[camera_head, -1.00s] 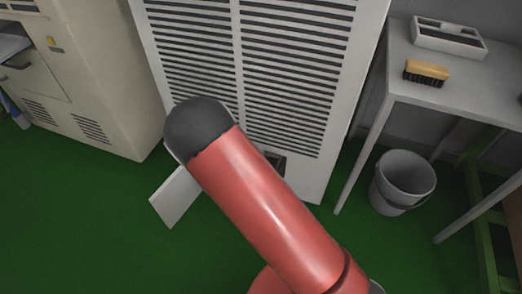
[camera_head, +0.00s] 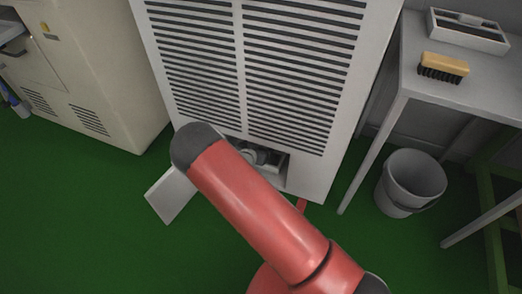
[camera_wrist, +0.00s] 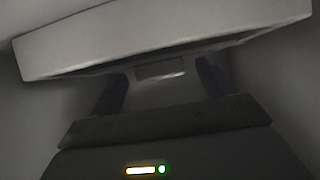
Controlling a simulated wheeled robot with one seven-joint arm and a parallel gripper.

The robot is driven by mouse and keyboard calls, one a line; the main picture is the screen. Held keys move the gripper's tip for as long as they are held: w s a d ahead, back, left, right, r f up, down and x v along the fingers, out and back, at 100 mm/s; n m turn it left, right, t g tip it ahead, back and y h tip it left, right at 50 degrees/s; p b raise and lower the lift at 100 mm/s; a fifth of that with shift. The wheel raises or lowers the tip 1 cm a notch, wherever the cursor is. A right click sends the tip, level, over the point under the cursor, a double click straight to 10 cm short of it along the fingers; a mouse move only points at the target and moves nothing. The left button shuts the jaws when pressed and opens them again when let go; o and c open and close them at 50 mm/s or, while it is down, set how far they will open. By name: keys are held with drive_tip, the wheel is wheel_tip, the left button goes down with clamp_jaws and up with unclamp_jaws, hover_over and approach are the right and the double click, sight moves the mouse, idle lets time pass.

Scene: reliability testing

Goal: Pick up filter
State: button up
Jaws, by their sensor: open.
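No filter can be clearly made out in the head view; my red arm covers part of the low opening (camera_head: 272,165) in the louvered white cabinet (camera_head: 240,75). In the wrist view, my gripper (camera_wrist: 162,75) is open, with two dark fingers apart in a dim space. A small grey block (camera_wrist: 160,68) shows between the fingertips; it may be part of the filter, but I cannot tell. A pale wide slab (camera_wrist: 160,30) crosses the top of the wrist view, above the fingers. Whether the fingers touch anything cannot be told.
A white flap (camera_head: 172,194) hangs out at the cabinet's lower left. A beige cabinet (camera_head: 95,60) stands at left. At right, a table (camera_head: 455,92) holds a brush (camera_head: 443,67) and a tray (camera_head: 468,32), with a grey bucket (camera_head: 410,182) below. Green floor is clear in front.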

drive_tip(key=c, duration=1.1)
drive_tip(key=shift+c, duration=0.2)
drive_tip(key=shift+w+r, duration=0.1)
drive_tip(key=shift+r, duration=0.05)
